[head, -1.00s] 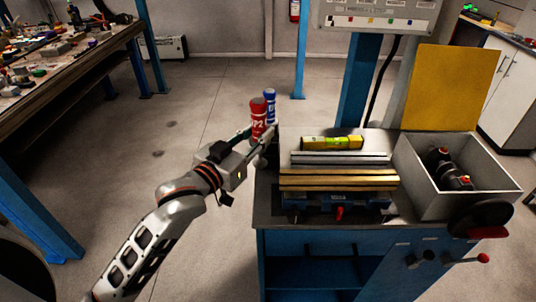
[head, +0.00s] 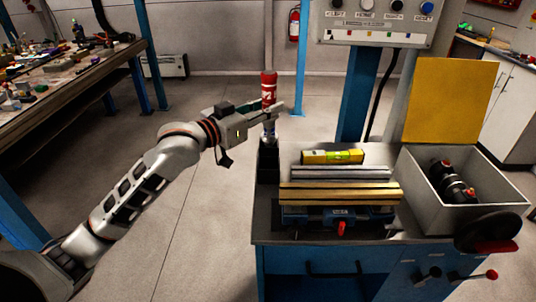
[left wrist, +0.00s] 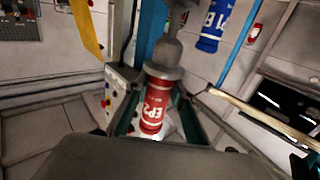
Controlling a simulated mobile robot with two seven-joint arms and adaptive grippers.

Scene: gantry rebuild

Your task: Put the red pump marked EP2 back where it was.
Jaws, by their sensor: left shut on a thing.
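The red pump (head: 268,86) marked EP2 is upright in my left gripper (head: 273,110), raised above the left end of the workbench. In the left wrist view the red pump (left wrist: 156,104) lies between the fingers, its white lettering and grey neck showing. A blue pump (left wrist: 211,28) is beside it in that view. A dark holder (head: 268,162) stands on the bench's back left corner below. My right gripper is not in view.
The bench holds a yellow level (head: 332,157), metal bars (head: 338,192) on a blue vise (head: 342,216), and a grey bin (head: 415,188) with dark parts. A control box (head: 376,22) hangs above. Open floor lies left of the bench.

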